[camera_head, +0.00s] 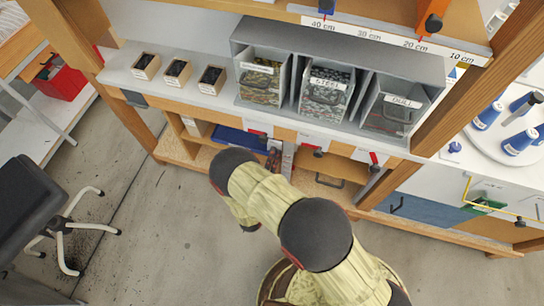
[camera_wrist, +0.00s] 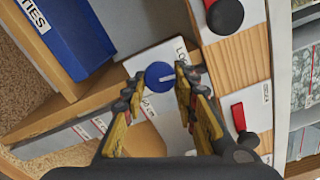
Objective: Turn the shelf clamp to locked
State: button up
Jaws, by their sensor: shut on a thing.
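The shelf clamp shows in the wrist view as a round blue knob (camera_wrist: 158,74) with a white pointer line, on a white plate (camera_wrist: 137,61) on the shelf front. A label beginning "LO" is at the plate's upper right; its rest is hidden by a finger. Another label lies below the knob, partly covered. The pointer line lies roughly crosswise between my fingers. My gripper (camera_wrist: 160,83) has one finger on each side of the knob and is shut on it. In the head view my arm hides the knob.
A blue bin (camera_wrist: 75,40) is close on the left in the wrist view. A black knob (camera_wrist: 225,15) and a red lever (camera_wrist: 238,116) stick out on the right. In the head view, grey bins (camera_head: 326,91) stand above on the shelf, and the floor (camera_head: 150,220) left of my arm is clear.

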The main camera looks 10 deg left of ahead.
jog(key=shift+n, duration=0.7)
jog(key=o, duration=1.1)
jog(key=shift+o, duration=0.3)
jog(key=shift+s, duration=0.1)
jog(key=s+a, duration=0.1)
jog(key=s, duration=1)
jog(key=shift+s, duration=0.4)
